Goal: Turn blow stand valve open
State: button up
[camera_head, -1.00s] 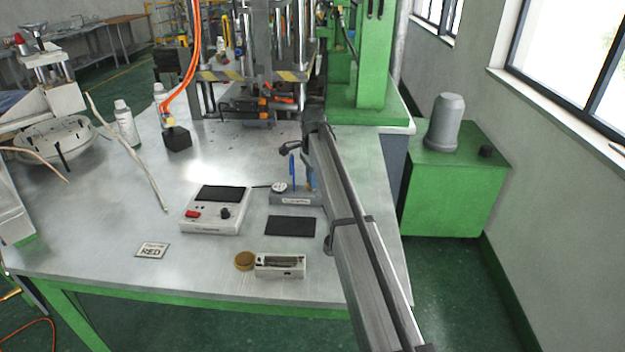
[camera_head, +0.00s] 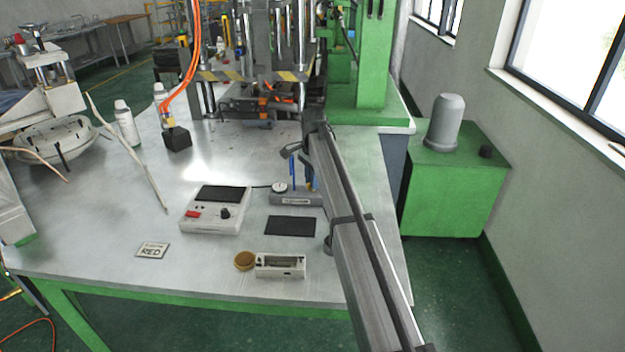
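A small stand with a grey labelled base (camera_head: 296,199) is on the table, just left of my arm. A round dial gauge (camera_head: 279,187) is at its left, and thin blue parts (camera_head: 291,168) rise above it. I cannot tell for certain which part is the valve; its right side is hidden behind my arm. My gripper (camera_head: 297,152) is at the far end of my arm, close to the top of the blue parts. It is mostly covered by the arm, so its fingertips and any contact are unclear.
A white control box (camera_head: 215,210) with a red switch, a dark pad (camera_head: 291,226), a white slotted block (camera_head: 280,266) and a tan round piece (camera_head: 244,261) lie close by. A black block (camera_head: 177,138) near orange hoses and a green-framed press (camera_head: 372,70) stand behind.

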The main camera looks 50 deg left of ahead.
jog(key=o, duration=0.3)
notch_tip(320, 180, up, 14)
jog(key=shift+f, duration=0.1)
dwell(0.7)
